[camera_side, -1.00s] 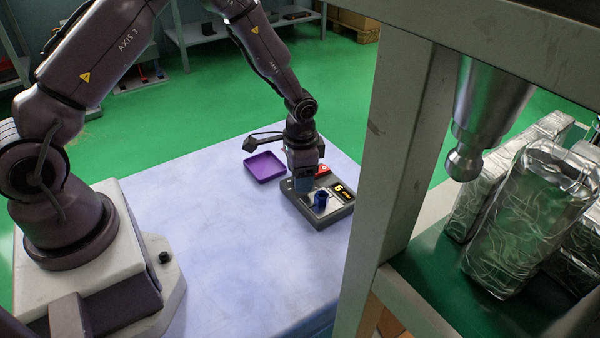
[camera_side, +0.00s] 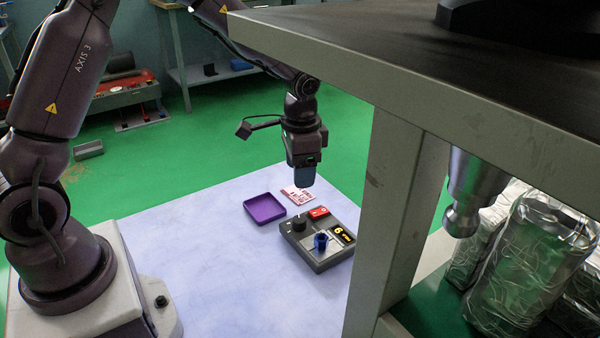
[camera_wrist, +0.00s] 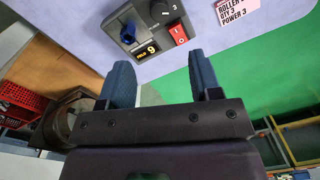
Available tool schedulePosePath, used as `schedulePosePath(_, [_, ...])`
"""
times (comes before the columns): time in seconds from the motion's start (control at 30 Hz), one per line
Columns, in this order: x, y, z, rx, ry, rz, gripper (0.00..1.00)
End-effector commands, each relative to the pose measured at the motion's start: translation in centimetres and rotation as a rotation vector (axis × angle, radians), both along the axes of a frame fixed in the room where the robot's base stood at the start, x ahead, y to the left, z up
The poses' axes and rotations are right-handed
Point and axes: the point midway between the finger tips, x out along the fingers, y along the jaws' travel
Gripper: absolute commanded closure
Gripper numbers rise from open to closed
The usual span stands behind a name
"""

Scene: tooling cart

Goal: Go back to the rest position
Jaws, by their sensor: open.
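My gripper (camera_side: 304,180) hangs above the cart top, over the far side of a dark control box. In the wrist view its two blue fingers (camera_wrist: 165,82) are spread apart with nothing between them. The box also shows at the top of the wrist view (camera_wrist: 149,50), clear of the fingers.
A purple tray (camera_side: 264,208) and a printed card (camera_side: 298,194) lie beside the box. A metal shelf post (camera_side: 385,215) and shelf top (camera_side: 400,45) stand close on the right, with foil-wrapped blocks (camera_side: 525,258) below. The cart top (camera_side: 215,245) is clear on the left.

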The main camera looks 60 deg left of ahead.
Motion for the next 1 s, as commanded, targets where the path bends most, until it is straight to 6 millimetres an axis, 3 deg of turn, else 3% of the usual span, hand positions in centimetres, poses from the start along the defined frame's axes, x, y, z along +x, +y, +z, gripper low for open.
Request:
schedulePosePath(0.2, [-0.1, 0.0, 0.0, -0.001, 0.004, 0.019, 0.42])
schedulePosePath(0.33, [-2.8, -0.1, -0.2, -0.007, 0.064, 0.098, 0.42])
schedulePosePath(0.7, [-11.5, -1.1, 9.5, 0.004, -0.071, 0.285, 0.42])
schedulePosePath(1.0, [-18.8, -2.4, 15.0, -0.065, -0.288, 0.359, 0.42])
